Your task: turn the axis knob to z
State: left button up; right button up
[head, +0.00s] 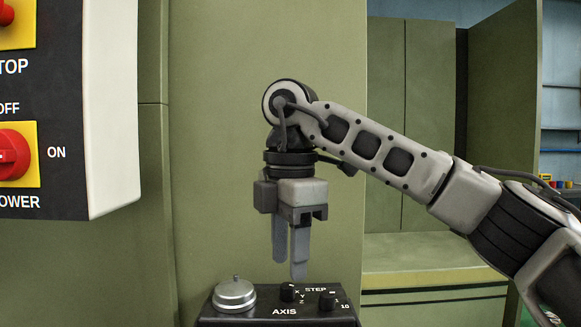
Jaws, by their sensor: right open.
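The axis knob (288,291) is a small black knob on the black control box at the bottom of the head view, above the word AXIS. The letters X, Y and Z are printed at its right side. Its exact pointer direction is too small to tell. My right gripper (289,270) points straight down just above the axis knob, its two fingers open and empty. The fingertips appear apart from the knob. My left gripper is not in view.
A silver dial (235,294) sits on the box left of the axis knob, and a STEP knob (328,300) is to its right. A grey panel (110,120) with a red power switch (14,155) stands at left. Green cabinet walls (220,120) are behind.

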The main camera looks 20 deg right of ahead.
aim_at(290, 287)
pick_arm(q)
jog(key=p, duration=0.2)
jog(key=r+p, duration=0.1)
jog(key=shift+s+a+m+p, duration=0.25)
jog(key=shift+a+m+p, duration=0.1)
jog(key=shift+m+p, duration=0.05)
pick_arm(e)
notch_tip(290, 287, up, 12)
jog(key=shift+s+r, duration=0.15)
jog(key=shift+s, duration=0.1)
